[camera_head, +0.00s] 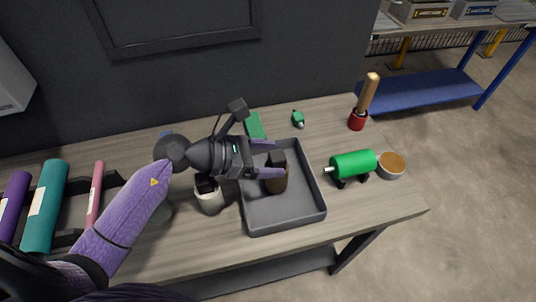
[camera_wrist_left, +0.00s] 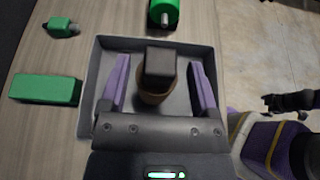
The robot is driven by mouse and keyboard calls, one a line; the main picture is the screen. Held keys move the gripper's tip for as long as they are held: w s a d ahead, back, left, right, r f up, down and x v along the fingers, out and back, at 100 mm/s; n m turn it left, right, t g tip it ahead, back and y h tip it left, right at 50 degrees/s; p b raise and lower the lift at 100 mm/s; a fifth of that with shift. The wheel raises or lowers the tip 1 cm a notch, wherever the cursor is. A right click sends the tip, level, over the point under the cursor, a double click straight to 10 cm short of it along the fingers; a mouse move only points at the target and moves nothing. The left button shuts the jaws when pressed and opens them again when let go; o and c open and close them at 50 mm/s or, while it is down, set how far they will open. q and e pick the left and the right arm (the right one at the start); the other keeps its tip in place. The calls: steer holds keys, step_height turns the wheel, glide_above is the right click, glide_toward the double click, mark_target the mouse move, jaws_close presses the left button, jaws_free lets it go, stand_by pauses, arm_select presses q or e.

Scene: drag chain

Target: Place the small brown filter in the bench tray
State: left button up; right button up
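The small brown filter (camera_head: 277,184), a brown cylinder with a black block-like top, stands upright inside the grey bench tray (camera_head: 285,222). It also shows in the left wrist view (camera_wrist_left: 153,98), where its black top hides much of its body. My left gripper (camera_head: 268,159) is over the tray with its purple fingers on either side of the filter. In the left wrist view the fingers (camera_wrist_left: 160,82) are spread, with a gap on each side of the filter. What seems to be my right gripper (camera_wrist_left: 288,102) shows small and dark over the floor at the right.
A pale cup-like part (camera_head: 209,197) with a dark top stands left of the tray. A green cylinder (camera_head: 352,164), a brown-topped round container (camera_head: 391,165) and a wooden-handled brush (camera_head: 364,104) are to the right. A green block (camera_head: 255,126) lies behind the tray.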

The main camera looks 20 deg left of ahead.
stand_by(0.3)
arm_select(q)
steer(key=shift+r, duration=0.3)
steer(key=p+v, duration=0.1)
steer(key=v, duration=1.1)
steer(key=shift+f, duration=0.15)
